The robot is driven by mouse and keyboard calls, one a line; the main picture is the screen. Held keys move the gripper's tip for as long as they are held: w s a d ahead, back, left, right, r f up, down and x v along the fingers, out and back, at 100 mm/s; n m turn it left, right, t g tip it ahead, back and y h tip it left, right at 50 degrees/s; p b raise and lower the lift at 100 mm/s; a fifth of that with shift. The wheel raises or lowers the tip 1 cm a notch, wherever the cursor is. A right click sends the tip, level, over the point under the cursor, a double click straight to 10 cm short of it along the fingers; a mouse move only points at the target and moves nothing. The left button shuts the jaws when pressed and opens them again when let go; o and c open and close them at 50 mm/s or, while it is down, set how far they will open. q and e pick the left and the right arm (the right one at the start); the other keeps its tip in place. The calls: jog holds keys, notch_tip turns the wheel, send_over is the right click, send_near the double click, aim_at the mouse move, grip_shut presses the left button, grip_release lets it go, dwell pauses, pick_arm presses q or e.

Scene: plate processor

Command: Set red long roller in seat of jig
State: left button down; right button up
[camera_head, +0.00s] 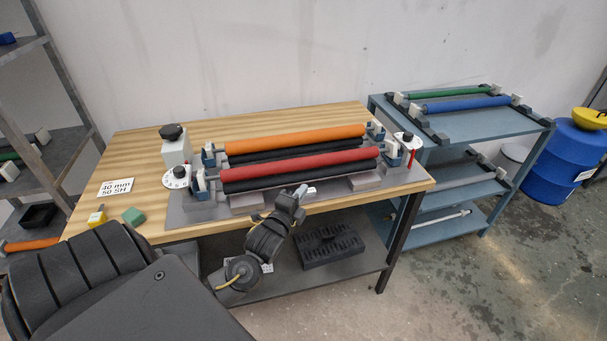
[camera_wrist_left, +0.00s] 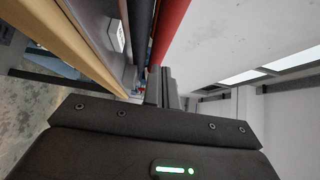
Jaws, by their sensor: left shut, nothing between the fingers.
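The red long roller (camera_head: 285,170) lies lengthwise along the front of the jig (camera_head: 180,217), above a black roller (camera_head: 300,177). Its ends are at the white and blue end blocks (camera_head: 202,184); I cannot tell how fully they sit in the seats. The red roller also shows in the left wrist view (camera_wrist_left: 170,28), running away from the camera. My left gripper (camera_head: 303,192) is shut and empty, just in front of the rollers near the jig's front edge. Its fingers show in the left wrist view (camera_wrist_left: 160,88). I cannot tell whether they touch anything. My right gripper is not in view.
An orange roller (camera_head: 295,138) lies behind the red one. Dial units (camera_head: 177,177) stand at the jig's ends. A green block (camera_head: 133,216) and a yellow item (camera_head: 97,216) lie on the wooden table (camera_head: 130,155). A blue shelf (camera_head: 470,124) holds green and blue rollers.

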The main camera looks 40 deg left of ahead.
aim_at(305, 168)
pick_arm(q)
jog(key=x, duration=0.3)
jog(key=shift+w+a+p, duration=0.1)
jog(key=shift+w+p, duration=0.2)
jog(key=shift+w, duration=0.1)
jog(key=w+a, duration=0.2)
jog(key=shift+a+p, duration=0.3)
jog(key=shift+p, duration=0.1)
jog(key=shift+w+a, duration=0.3)
jog(key=shift+a, duration=0.2)
jog(key=shift+w+a+r, duration=0.1)
jog(key=shift+w+a, duration=0.25)
jog(key=shift+a, duration=0.35)
